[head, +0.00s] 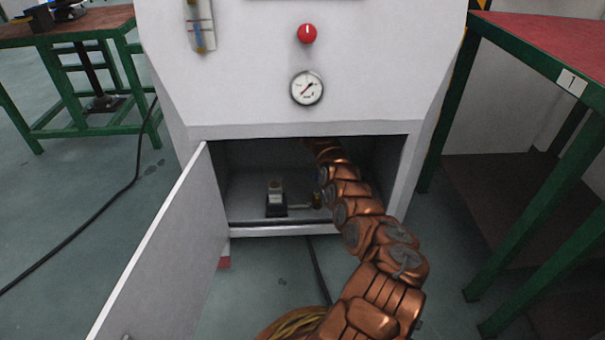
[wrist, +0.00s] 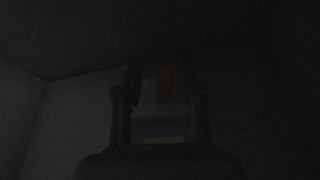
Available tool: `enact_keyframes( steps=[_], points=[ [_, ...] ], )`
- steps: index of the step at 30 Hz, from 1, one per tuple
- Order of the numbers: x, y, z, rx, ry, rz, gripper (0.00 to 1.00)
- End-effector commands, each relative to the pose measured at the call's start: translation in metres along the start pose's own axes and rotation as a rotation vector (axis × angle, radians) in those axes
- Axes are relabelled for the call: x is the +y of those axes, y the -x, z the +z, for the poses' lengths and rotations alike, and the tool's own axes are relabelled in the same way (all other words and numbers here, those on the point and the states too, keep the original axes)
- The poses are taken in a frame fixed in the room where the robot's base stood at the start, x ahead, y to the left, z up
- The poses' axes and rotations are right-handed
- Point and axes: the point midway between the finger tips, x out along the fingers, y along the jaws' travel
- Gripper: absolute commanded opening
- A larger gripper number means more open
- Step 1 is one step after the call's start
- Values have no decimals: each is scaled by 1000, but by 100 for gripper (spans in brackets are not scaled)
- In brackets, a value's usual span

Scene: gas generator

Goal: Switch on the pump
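The white machine cabinet (head: 225,90) stands ahead with its lower compartment open. My arm reaches into the upper right part of that compartment in the head view, and its end is hidden there. In the very dark wrist view my gripper (wrist: 165,82) has its two fingers apart. A small orange-red piece (wrist: 166,84) shows between or beyond the fingers, with a paler surface behind it. I cannot tell whether it is a switch or whether a finger touches it. A small device with a black base (head: 276,205) sits on the compartment floor; I cannot tell if it is the pump.
The cabinet door (head: 160,250) hangs open to the left. A red knob (head: 307,33) and a round gauge (head: 307,88) are on the front panel. A red-topped table (head: 545,45) stands close on the right, and a green-framed table (head: 75,30) at the left.

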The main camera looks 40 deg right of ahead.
Motion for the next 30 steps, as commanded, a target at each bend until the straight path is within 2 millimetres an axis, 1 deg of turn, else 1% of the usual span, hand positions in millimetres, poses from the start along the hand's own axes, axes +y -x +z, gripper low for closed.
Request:
enact_keyframes(
  steps=[1,3,14,17,30],
  points=[
    [2,-5,0,0,3,0,40],
    [7,-3,-2,1,24,-11,40],
    [11,-3,-2,0,120,-50,40],
    [5,7,-2,4,122,-52,40],
    [6,49,-1,2,121,-51,40]
  ],
)
